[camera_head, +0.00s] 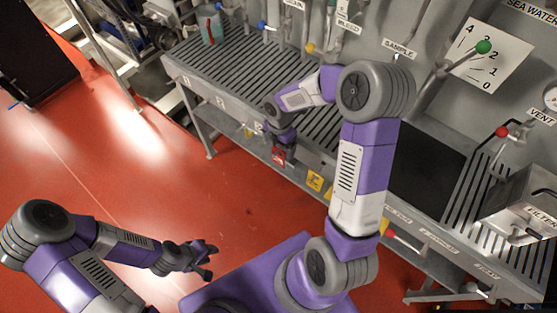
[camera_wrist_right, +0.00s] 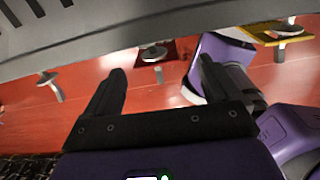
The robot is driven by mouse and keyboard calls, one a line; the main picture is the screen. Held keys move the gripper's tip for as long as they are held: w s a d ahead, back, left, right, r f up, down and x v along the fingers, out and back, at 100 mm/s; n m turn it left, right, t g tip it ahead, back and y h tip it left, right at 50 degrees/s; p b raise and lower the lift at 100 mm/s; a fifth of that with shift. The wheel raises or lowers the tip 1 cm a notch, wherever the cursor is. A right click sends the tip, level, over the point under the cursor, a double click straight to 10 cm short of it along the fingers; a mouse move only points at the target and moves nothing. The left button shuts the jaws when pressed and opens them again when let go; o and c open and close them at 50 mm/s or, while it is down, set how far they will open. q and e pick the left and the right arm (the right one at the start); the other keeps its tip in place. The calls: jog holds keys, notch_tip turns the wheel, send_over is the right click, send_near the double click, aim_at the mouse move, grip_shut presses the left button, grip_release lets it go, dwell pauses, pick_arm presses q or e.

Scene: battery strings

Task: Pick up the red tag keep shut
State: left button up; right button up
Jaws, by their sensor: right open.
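The red tag (camera_head: 278,157) hangs at the front edge of the slatted bench, just below my right wrist in the head view. In the right wrist view the red tag (camera_wrist_right: 178,48) shows dark red below the grey bench edge, with a metal hook (camera_wrist_right: 154,54) in front of it. My right gripper (camera_wrist_right: 162,68) is open and empty; its two dark fingers point towards the tag, which appears beyond and between the tips. In the head view its fingers are hard to make out. My left gripper (camera_head: 209,261) is open and empty over the red floor.
A yellow tag (camera_head: 315,181) hangs on the same bench front; a yellow tag also shows at upper right in the right wrist view (camera_wrist_right: 270,37). The red floor (camera_head: 150,180) in front is clear.

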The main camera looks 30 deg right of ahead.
aim_at(278, 151)
jog(key=shift+d, duration=0.3)
jog(key=shift+f+n, duration=0.3)
jog(key=shift+f, duration=0.1)
jog(key=f+b, duration=0.1)
jog(key=f, duration=0.1)
jog(key=f+b, duration=0.1)
jog(key=f, duration=0.1)
jog(key=f+b, duration=0.1)
jog(key=f, duration=0.1)
jog(key=shift+w+a+f, duration=0.15)
jog(key=shift+w+f, duration=0.1)
jog(key=shift+w, duration=0.05)
jog(key=shift+r, duration=0.1)
jog(key=c, duration=1.1)
